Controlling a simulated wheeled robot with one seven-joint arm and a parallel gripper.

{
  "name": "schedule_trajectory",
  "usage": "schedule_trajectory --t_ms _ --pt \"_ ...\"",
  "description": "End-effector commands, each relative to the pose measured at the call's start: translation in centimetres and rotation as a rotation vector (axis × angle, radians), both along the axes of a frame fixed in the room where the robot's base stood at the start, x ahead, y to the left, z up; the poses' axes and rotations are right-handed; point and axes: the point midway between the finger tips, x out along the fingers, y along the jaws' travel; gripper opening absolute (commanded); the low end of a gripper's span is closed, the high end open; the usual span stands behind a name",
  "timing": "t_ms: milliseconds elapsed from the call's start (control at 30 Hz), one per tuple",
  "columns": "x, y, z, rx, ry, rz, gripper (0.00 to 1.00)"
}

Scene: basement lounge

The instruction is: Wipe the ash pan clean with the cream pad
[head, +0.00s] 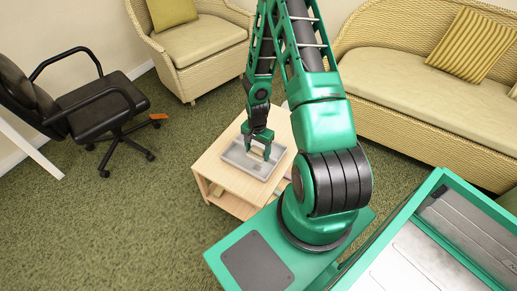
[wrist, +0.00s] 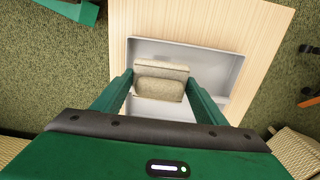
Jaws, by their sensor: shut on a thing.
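The ash pan (head: 236,158) is a shallow grey tray on a light wooden table. It also shows in the wrist view (wrist: 217,65), below my gripper. My gripper (head: 259,153) is over the pan, with its fingers pointing down. In the wrist view my gripper (wrist: 159,88) is shut on the cream pad (wrist: 160,82), a beige block between the two fingers. The pad is over the pan's inside; I cannot tell whether it touches the pan floor. Part of the pan is hidden behind the fingers and gripper body.
The small wooden table (head: 213,168) has an open shelf below. A black office chair (head: 95,105) stands at left, a wicker armchair (head: 205,45) behind, and a wicker sofa (head: 430,95) at right. Green carpet (head: 120,225) is clear at front left.

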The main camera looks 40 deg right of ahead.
Motion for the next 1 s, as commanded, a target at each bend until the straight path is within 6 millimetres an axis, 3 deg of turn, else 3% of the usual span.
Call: schedule_trajectory --t_ms 1000 --pt "0.0 0.0 -7.8 0.0 0.0 0.004 0.43"
